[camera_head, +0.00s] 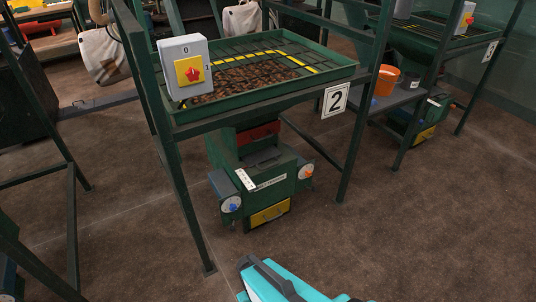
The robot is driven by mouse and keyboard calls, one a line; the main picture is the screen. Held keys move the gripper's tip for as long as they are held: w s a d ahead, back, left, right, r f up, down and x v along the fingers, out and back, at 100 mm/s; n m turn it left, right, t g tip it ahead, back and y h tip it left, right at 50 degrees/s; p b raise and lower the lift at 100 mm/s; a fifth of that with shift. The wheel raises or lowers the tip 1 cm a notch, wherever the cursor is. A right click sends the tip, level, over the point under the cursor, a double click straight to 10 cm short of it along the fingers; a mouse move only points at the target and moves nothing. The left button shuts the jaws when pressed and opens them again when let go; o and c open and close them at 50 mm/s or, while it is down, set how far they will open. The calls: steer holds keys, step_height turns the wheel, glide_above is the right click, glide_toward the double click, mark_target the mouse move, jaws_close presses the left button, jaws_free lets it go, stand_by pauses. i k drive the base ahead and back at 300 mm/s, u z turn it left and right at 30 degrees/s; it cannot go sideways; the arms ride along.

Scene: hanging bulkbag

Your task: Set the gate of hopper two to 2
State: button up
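Hopper two is a green tray-like hopper (262,78) on a green frame, with brown lumps under its grid. A white sign (335,99) on its front reads 2. Below it hangs a green metal unit (262,170) with a yellow front panel (269,214). A round white dial with a blue knob (233,206) is on its left. A round white dial with an orange knob (308,173) is on its right. The dial markings are too small to read, and I cannot tell which is the gate control. My gripper's fingers are not in view; a teal part of mine shows at the bottom.
A grey switch box (184,66) with a red knob on a yellow plate, marked 0 and 1, sits on the hopper's left corner. Frame legs (190,205) flank the unit. An orange bucket (386,80) stands on a shelf at right. The brown floor (400,220) in front is clear.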

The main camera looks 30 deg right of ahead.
mark_target(256, 157)
steer(key=u, duration=0.3)
steer(key=i, duration=0.95)
steer(key=u, duration=0.7)
